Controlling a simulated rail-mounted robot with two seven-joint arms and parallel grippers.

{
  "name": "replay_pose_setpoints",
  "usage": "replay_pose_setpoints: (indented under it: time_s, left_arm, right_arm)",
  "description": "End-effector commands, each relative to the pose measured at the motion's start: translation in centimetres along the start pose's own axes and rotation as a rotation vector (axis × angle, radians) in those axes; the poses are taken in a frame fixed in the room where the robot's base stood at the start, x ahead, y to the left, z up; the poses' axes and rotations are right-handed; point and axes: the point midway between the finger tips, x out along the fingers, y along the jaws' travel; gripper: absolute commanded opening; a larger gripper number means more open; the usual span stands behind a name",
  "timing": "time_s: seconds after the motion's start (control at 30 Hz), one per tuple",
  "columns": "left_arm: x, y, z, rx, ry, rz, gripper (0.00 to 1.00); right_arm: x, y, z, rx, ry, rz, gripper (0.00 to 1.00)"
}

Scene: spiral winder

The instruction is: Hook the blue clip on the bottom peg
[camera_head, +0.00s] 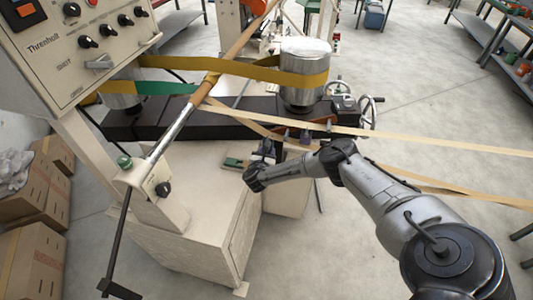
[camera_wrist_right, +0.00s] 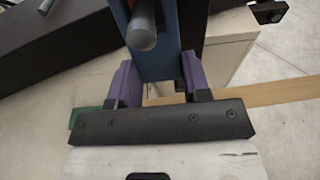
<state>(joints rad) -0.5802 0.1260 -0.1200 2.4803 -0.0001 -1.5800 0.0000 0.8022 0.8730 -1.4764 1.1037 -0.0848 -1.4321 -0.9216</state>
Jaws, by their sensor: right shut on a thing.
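My right gripper (camera_head: 266,147) reaches the side of the winder below the dark beam. In the right wrist view its two purple fingers (camera_wrist_right: 157,68) are closed on the sides of the blue clip (camera_wrist_right: 160,62). A round grey peg (camera_wrist_right: 142,32) shows in front of the clip's upper part, its end toward the camera. I cannot tell whether the peg passes through the clip or only overlaps it in the picture. Another grey peg (camera_wrist_right: 45,6) shows at the upper left by the dark beam (camera_wrist_right: 65,52). My left gripper is not in view.
The dark beam (camera_head: 160,124) carries a metal drum (camera_head: 304,72) wrapped by a yellow belt (camera_head: 235,69). Tan strips (camera_head: 400,136) run right, above and beside my right arm. A green block (camera_head: 233,163) lies left of the gripper. The control panel (camera_head: 75,40) stands at upper left.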

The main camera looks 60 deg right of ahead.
Motion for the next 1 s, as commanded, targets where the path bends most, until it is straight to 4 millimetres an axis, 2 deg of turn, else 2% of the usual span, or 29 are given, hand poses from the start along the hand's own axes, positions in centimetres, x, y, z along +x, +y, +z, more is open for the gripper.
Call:
replay_pose_setpoints:
  time_s: [0.03, 0.3, 0.63, 0.77, 1.0]
  left_arm:
    - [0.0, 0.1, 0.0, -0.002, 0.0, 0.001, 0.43]
    - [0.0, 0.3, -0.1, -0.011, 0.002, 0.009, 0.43]
    - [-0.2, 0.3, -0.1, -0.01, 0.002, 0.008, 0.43]
    - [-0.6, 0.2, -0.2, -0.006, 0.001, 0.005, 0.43]
    - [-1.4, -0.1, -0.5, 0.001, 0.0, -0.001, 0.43]
  right_arm:
    - [0.0, 0.0, 0.0, 0.0, 0.0, 0.0, 0.47]
    - [0.0, 0.0, 0.0, 0.0, 0.0, 0.0, 0.72]
    - [-0.5, 0.0, 0.0, 0.0, 0.001, 0.001, 0.73]
    - [-2.0, 0.0, 0.1, 0.0, 0.002, 0.003, 0.73]
    - [-6.8, 0.0, 0.1, 0.0, 0.003, 0.003, 0.73]
